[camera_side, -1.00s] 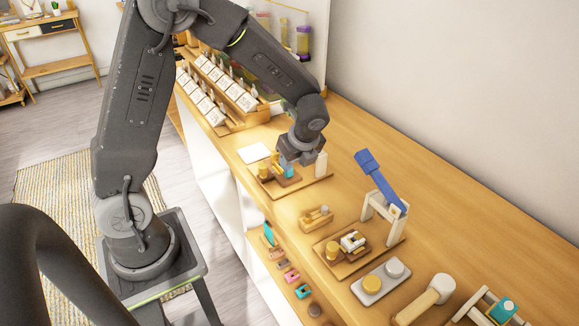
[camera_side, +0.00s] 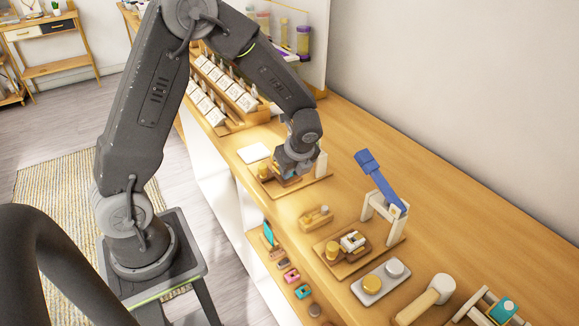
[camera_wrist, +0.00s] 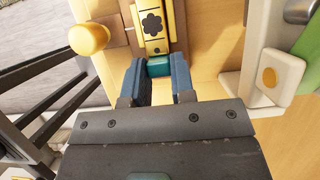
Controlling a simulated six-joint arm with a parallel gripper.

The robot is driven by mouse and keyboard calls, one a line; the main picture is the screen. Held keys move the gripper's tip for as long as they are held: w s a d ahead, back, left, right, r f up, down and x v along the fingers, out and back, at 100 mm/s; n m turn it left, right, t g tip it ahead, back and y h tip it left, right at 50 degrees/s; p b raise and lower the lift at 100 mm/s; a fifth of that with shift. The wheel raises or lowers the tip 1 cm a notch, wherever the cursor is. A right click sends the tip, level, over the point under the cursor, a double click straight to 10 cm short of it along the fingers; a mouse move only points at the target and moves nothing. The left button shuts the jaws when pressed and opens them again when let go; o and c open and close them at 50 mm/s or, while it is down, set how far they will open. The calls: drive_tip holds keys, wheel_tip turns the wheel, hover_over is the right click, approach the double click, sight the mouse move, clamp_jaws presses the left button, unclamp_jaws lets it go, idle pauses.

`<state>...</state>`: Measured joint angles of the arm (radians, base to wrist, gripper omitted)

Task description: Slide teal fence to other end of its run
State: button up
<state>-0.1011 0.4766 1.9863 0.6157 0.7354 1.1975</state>
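The teal fence (camera_wrist: 158,67) shows in the wrist view as a small teal block at the near end of a yellow strip with a dark flower mark (camera_wrist: 152,24). My gripper (camera_wrist: 158,75) has its two blue fingers on either side of the teal block, which fills the gap between the tips. I cannot tell whether the fingers press on it. In the side view my gripper (camera_side: 290,172) is low over a wooden board (camera_side: 311,188) on the counter, and the fence is hidden there.
A yellow knob (camera_wrist: 89,38) stands left of the strip. In the side view a white post (camera_side: 321,163) stands right of my gripper. A blue-handled press (camera_side: 381,185) and a wooden fixture (camera_side: 342,262) stand nearer the camera.

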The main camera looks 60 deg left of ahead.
drive_tip(key=shift+c, duration=1.1)
drive_tip(key=shift+d, duration=0.65)
drive_tip(key=o, duration=0.7)
drive_tip(key=shift+a+v, duration=0.15)
drive_tip(key=shift+v, duration=1.15)
drive_tip(key=shift+a+v, duration=0.15)
drive_tip(key=shift+v, duration=1.15)
drive_tip(key=shift+r, duration=0.15)
